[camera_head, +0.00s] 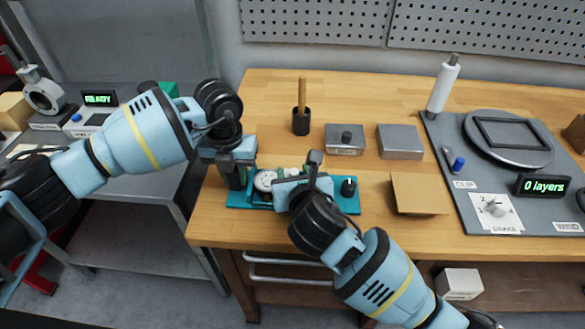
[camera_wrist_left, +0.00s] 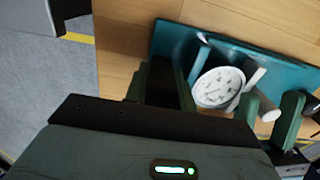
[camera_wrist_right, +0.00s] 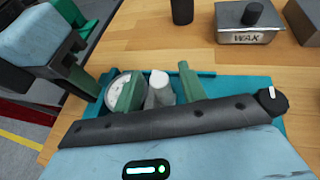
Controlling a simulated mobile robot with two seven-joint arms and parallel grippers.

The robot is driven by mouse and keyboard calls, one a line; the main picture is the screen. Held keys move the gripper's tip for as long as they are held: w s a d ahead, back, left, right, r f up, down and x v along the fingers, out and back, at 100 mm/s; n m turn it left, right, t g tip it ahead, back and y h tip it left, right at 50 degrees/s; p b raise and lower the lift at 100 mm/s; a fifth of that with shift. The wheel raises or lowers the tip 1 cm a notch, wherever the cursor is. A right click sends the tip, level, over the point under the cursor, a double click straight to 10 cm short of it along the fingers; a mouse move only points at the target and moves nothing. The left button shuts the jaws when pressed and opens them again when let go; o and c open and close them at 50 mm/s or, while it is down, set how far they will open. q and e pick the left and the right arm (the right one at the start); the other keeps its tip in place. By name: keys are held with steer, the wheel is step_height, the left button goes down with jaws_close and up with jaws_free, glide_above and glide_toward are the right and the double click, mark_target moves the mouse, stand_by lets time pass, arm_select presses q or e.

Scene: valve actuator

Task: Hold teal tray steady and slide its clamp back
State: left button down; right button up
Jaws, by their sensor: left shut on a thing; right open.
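The teal tray (camera_head: 349,207) lies near the front edge of the wooden bench and carries a round white gauge (camera_head: 265,180) and a black knob (camera_head: 348,187). My left gripper (camera_head: 238,178) is shut on the tray's left end; it also shows in the left wrist view (camera_wrist_left: 163,82). My right gripper (camera_wrist_right: 150,85) is open above the tray, its green fingers apart. The gauge (camera_wrist_right: 122,92) and a white cylinder (camera_wrist_right: 160,90) show between or behind those fingers. I cannot tell which part is the clamp; my right gripper hides much of the tray's middle.
A wax tin (camera_head: 345,139), a grey metal block (camera_head: 400,141) and a black cup with a wooden stick (camera_head: 301,121) stand behind the tray. A tan board (camera_head: 418,193) lies to its right. A grey mat (camera_head: 463,205) with a round plate is further right.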

steer(key=shift+x, duration=1.15)
steer(key=shift+s+f, duration=0.1)
steer(key=shift+f, duration=0.05)
jaws_close()
